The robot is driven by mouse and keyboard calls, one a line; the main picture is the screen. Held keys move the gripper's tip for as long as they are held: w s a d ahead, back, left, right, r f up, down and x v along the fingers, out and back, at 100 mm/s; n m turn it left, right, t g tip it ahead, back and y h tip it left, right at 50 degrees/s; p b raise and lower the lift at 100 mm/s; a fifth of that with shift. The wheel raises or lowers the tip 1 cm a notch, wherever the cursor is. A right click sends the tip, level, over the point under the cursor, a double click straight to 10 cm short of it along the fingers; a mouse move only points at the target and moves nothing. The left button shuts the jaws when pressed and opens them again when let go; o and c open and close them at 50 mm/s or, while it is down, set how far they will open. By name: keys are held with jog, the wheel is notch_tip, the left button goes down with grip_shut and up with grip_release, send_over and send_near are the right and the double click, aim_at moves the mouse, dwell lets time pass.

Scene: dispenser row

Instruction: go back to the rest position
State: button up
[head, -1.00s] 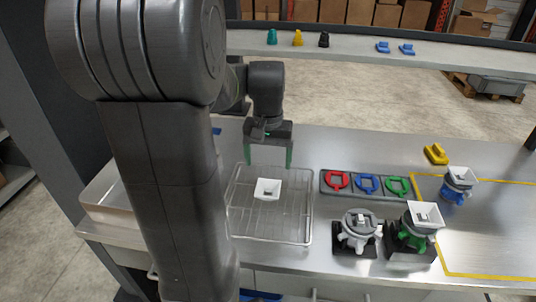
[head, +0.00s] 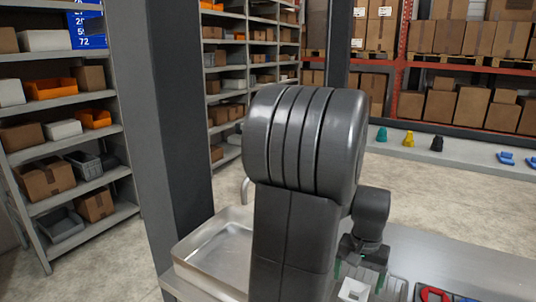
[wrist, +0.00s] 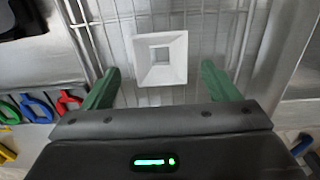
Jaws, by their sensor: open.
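My gripper (wrist: 158,88) is open and empty, its two green fingers spread apart in the wrist view. It also shows in the head view (head: 358,274), partly hidden behind my arm. A white square funnel-like piece (wrist: 161,60) with a square hole lies on the wire rack (wrist: 207,25), ahead of and between the fingers, and nothing grips it. The white piece also shows at the bottom of the head view (head: 353,290), cut off by the frame edge.
A metal tray (head: 192,262) stands left of my arm, beside a dark post (head: 165,130). The red ring piece (head: 432,294) lies right of the rack. A raised shelf (head: 470,154) behind the bench holds small teal, yellow, black and blue pieces. Stocked shelves fill the background.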

aim_at(354, 291)
notch_tip(354, 291, down, 5)
jog(key=shift+f, duration=0.15)
jog(key=shift+r, duration=1.7)
